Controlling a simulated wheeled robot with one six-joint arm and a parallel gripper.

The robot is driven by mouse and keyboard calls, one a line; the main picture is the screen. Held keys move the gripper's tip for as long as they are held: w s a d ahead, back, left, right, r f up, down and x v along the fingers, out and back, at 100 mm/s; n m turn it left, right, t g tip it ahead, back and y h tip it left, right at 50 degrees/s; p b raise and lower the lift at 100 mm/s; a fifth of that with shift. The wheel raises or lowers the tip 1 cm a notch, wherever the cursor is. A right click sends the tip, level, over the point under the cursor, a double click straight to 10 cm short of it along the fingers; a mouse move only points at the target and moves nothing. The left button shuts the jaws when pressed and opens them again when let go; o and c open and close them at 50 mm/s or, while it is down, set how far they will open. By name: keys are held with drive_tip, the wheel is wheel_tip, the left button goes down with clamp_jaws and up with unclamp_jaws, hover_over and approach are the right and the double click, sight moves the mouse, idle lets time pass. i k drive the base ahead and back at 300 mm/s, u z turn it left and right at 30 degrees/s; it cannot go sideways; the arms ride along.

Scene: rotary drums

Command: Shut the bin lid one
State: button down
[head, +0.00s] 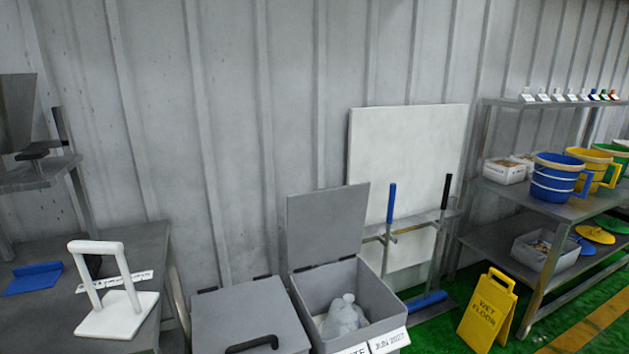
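Two grey bins stand side by side against the wall at the bottom middle. The right bin (382,300) is open, and its flat grey lid (327,224) stands up nearly vertical on hinges at the back edge. A tied whitish bag (344,316) lies inside it, and white labels (389,341) are on its front. The left bin's grey lid (240,308) lies flat and shut, with a black handle (252,344) near its front edge. The bins' lower parts are cut off by the picture's bottom edge. My gripper is not in view.
A metal table with a white handled stand (117,312) and a blue flat item (33,279) is at left. A yellow wet-floor sign (488,310) stands right of the bins. A steel rack (540,208) holds buckets. Blue- and black-handled tools (390,203) hang behind. Green floor shows between bins and sign.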

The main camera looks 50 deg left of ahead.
sight(325, 225)
drive_tip(key=u, duration=0.55)
drive_tip(key=i, duration=1.25)
drive_tip(key=u, duration=1.4)
drive_tip(key=i, duration=0.55)
drive_tip(key=u, duration=0.4)
